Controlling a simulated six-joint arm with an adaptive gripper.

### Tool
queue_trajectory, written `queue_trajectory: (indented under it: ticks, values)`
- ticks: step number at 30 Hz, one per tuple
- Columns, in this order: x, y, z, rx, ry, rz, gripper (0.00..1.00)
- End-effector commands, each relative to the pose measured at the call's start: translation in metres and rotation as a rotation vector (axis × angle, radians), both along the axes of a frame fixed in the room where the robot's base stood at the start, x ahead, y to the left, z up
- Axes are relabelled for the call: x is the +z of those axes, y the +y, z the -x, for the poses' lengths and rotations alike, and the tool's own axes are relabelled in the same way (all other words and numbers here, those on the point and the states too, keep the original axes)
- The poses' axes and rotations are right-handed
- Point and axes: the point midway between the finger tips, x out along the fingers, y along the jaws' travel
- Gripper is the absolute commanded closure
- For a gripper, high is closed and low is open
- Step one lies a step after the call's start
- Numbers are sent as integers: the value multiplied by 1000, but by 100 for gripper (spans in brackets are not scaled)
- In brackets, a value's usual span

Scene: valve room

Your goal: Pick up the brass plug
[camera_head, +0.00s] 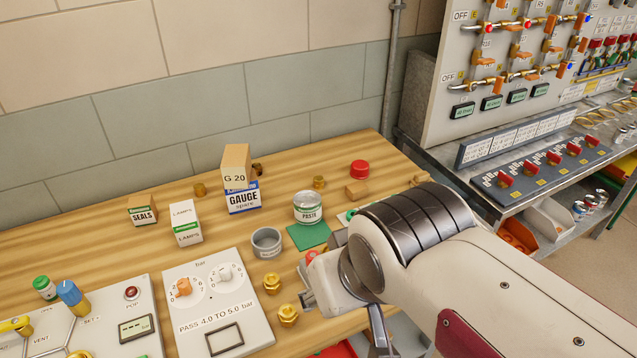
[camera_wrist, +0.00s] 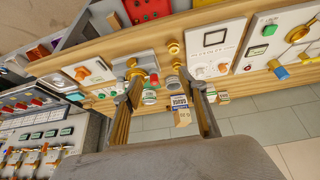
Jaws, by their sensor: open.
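Two brass fittings stand on the bench between the gauge panel and my gripper: a rear brass fitting (camera_head: 272,284) and a front brass fitting (camera_head: 287,316). I cannot tell for sure which is the brass plug. My gripper (camera_head: 309,288) is just right of the two fittings, partly hidden by my arm. In the wrist view my gripper (camera_wrist: 157,76) is open with nothing held between its fingers; a brass fitting (camera_wrist: 174,48) shows beyond the right fingertip.
A grey cup (camera_head: 267,243), the paste tin (camera_head: 308,208) and a green mat (camera_head: 309,236) are behind my gripper. The gauge panel (camera_head: 218,303) lies left of the fittings. Stacked boxes (camera_head: 237,180) stand at the back. Bare wood shows between the boxes and panels.

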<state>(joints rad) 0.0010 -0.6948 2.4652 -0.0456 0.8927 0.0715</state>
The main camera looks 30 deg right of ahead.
Motion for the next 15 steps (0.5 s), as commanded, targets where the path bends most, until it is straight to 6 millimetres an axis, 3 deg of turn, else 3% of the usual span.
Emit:
queue_trajectory:
  ticks: [15]
  values:
    - [13, -47, -81, -259, 24, 63, 58]
